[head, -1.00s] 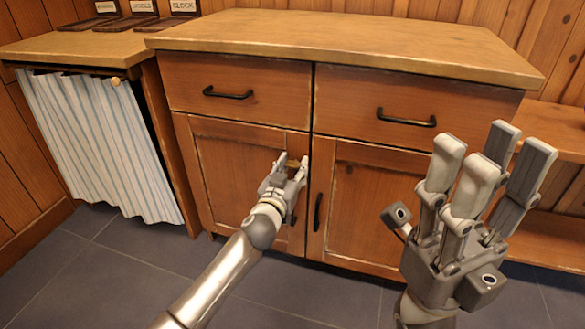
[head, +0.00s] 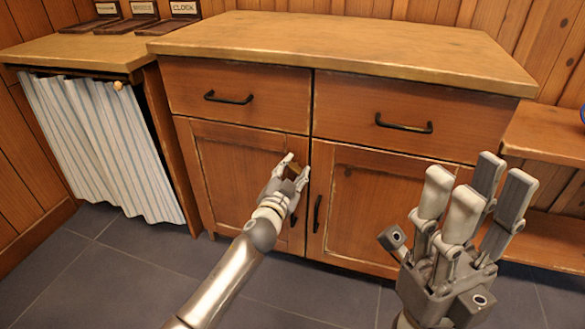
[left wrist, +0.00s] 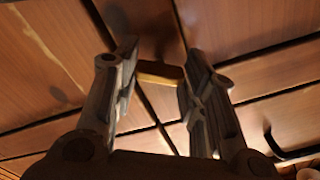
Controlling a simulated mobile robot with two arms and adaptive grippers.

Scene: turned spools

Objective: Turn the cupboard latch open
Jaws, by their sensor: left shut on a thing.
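The brass-coloured latch (head: 293,171) is on the cupboard front, near the upper meeting edge of the two doors. My left gripper (head: 293,170) is shut on it, with one finger at each end. The left wrist view shows the latch (left wrist: 158,75) as a short yellowish bar between the two fingers (left wrist: 158,82). The fingers partly hide it in the head view. The left cupboard door (head: 240,175) and right cupboard door (head: 375,205) look closed. My right gripper (head: 476,192) is open and empty, in front of the right door.
Two drawers with black handles (head: 228,98) (head: 404,124) sit above the doors, under a wooden top (head: 340,45). A striped curtain (head: 100,145) hangs on the left. A low shelf (head: 545,140) is on the right. The tiled floor (head: 120,270) in front looks clear.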

